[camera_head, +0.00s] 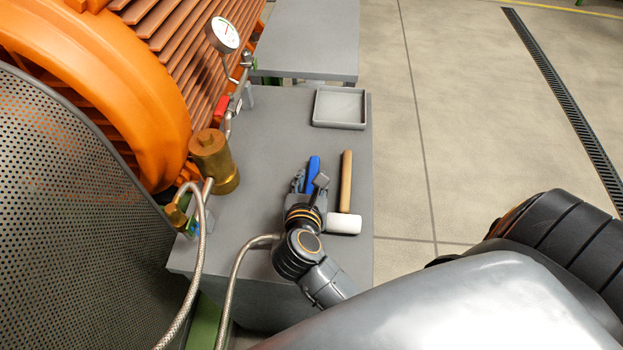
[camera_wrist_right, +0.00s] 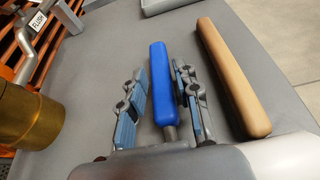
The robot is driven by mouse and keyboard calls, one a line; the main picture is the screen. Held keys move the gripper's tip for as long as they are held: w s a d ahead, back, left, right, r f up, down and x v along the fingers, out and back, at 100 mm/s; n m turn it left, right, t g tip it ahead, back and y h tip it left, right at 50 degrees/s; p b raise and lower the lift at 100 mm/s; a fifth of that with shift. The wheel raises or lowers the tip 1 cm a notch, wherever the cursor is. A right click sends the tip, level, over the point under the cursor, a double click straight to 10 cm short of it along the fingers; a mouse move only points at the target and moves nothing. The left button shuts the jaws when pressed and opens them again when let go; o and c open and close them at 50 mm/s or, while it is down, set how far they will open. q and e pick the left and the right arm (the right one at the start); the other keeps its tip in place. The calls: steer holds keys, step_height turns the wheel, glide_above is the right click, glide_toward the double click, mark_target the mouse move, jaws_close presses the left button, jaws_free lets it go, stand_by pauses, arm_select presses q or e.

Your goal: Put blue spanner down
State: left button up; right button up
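The blue spanner (camera_head: 313,168) is on the grey table, its blue handle pointing away from my right arm. In the right wrist view the blue handle (camera_wrist_right: 160,82) lies between the two fingers of my right gripper (camera_wrist_right: 161,72), with a gap on each side. My right gripper (camera_head: 309,184) is open and low over the table around the handle. The spanner's metal end is mostly hidden under the gripper's body. My left gripper is in neither view.
A white-headed mallet (camera_head: 345,222) with a wooden handle (camera_wrist_right: 232,75) lies close right of the gripper. A grey tray (camera_head: 340,122) sits farther back on the table (camera_head: 270,125). A brass valve (camera_head: 214,162), hoses and orange machine (camera_head: 120,90) stand left.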

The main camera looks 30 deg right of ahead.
steer(key=shift+o, duration=0.3)
steer(key=shift+r, duration=0.1)
steer(key=shift+s+a+r, duration=0.1)
steer(key=shift+s, duration=0.05)
steer(key=b+v, duration=0.1)
steer(key=v, duration=0.6)
steer(key=shift+r, duration=0.1)
steer(key=shift+s, duration=0.1)
